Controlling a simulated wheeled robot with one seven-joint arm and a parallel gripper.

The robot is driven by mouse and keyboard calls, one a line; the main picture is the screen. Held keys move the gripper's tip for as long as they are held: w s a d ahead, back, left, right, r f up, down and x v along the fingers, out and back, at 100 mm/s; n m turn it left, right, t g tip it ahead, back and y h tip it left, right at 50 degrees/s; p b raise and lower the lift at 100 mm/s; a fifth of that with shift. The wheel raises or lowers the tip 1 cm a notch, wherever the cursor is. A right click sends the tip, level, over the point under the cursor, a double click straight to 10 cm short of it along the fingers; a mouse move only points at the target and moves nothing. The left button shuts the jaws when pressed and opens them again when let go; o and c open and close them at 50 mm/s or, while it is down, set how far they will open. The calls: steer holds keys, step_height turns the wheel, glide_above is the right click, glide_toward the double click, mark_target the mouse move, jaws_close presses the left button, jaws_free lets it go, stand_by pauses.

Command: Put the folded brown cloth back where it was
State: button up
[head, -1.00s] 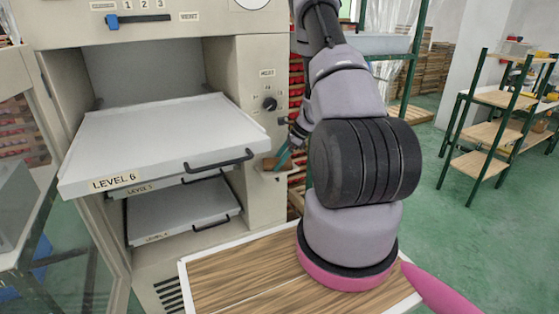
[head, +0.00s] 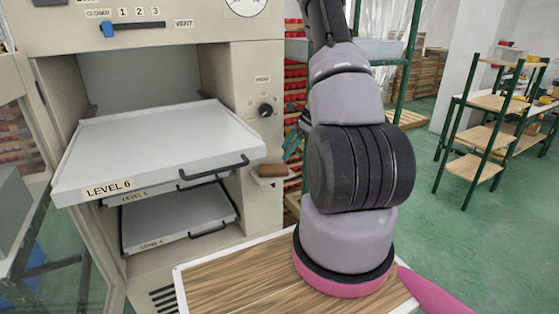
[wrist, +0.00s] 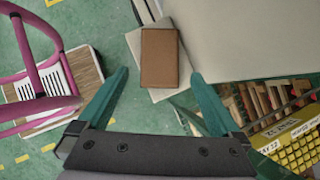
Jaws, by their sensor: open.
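The folded brown cloth (head: 272,170) lies on a small pale ledge (head: 270,181) on the cabinet's right front side. In the wrist view the cloth (wrist: 159,58) lies flat on the ledge (wrist: 178,94), with part of the ledge showing beyond its edges. My gripper (wrist: 160,76) is open, its teal fingers spread wide to either side of the cloth in that view, with nothing between them. In the head view the gripper (head: 292,147) is right of the cloth and apart from it, mostly hidden behind my arm.
The cabinet has pulled-out trays, the top one marked LEVEL 6 (head: 150,145). A knob (head: 265,110) sits above the ledge. A wood-grain top with a white rim (head: 178,285) is in front. A green-framed shelf (head: 480,140) stands right, with open green floor before it.

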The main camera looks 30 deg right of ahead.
steer(key=s+a+r+n, duration=0.2)
steer(key=a+r+n, duration=0.15)
steer(key=r, duration=0.45)
steer(key=s+a+r+n+h, duration=0.1)
steer(key=s+a+r+n, duration=0.2)
steer(key=r, duration=0.6)
steer(key=s+a+r+n, duration=0.2)
steer(key=a+r, duration=0.3)
steer(key=r, duration=0.3)
steer(key=s+a+r+n+t+h, duration=0.1)
steer(key=s+a+r+n, duration=0.3)
steer(key=s, duration=0.5)
steer(key=s+a+r+n+t+h, duration=0.2)
steer(key=s+r+n, duration=0.4)
steer(key=s, duration=0.3)
steer(key=shift+a+r+n+t, duration=0.35)
steer(key=shift+a+r+t, duration=0.25)
steer(key=shift+a, duration=0.4)
steer(key=shift+f, duration=0.1)
